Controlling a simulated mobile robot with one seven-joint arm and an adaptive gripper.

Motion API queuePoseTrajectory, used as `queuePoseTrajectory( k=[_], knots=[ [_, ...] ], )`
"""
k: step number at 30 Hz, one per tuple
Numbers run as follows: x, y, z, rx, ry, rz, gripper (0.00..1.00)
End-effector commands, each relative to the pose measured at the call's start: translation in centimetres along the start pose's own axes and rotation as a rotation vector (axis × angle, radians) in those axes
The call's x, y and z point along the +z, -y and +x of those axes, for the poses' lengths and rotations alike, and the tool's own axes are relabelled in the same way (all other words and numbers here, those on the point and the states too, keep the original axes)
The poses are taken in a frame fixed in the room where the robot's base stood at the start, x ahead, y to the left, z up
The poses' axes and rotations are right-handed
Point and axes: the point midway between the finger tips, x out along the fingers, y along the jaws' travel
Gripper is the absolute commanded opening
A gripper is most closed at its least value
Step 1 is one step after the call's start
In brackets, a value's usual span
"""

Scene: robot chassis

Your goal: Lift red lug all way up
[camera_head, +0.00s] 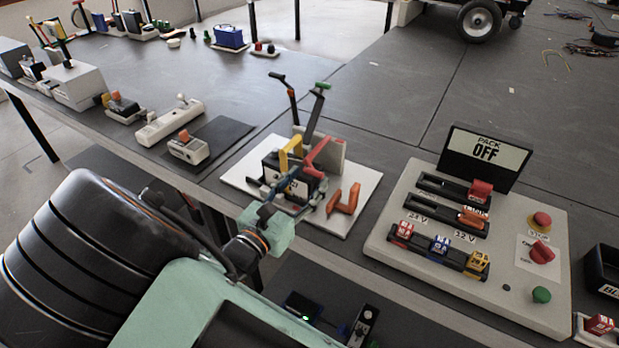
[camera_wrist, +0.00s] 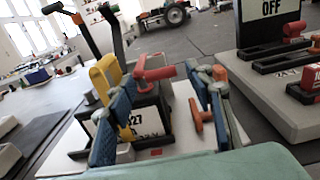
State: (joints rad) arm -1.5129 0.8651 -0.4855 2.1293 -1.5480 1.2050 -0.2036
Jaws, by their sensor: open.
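The left finger hides part of the block and of a yellow lug (camera_wrist: 103,72). I cannot tell whether any finger touches the red lug.
An orange handle (camera_head: 344,198) stands right beside my gripper. Two dark levers, one green-tipped (camera_head: 318,97), rise behind the block. A control panel (camera_head: 400,255) with a PACK OFF sign (camera_head: 487,152) sits to the right. Dark table is clear behind the board.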

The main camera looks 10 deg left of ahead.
Motion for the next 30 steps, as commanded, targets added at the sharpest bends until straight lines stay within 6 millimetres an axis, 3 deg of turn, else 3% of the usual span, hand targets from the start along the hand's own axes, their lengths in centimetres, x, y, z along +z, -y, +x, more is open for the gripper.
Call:
queuePoseTrajectory(
  k=[6, 14, 27, 30],
  knots=[
    [0.0, 0.0, 1.7, -0.001, 0.000, 0.000, 0.48],
    [0.0, 0.0, 1.9, -0.001, 0.000, 0.001, 0.48],
    [0.0, 0.0, 1.8, -0.001, 0.000, 0.001, 0.02],
    [0.0, 0.0, 1.8, -0.001, 0.000, 0.001, 0.00]
  ],
)
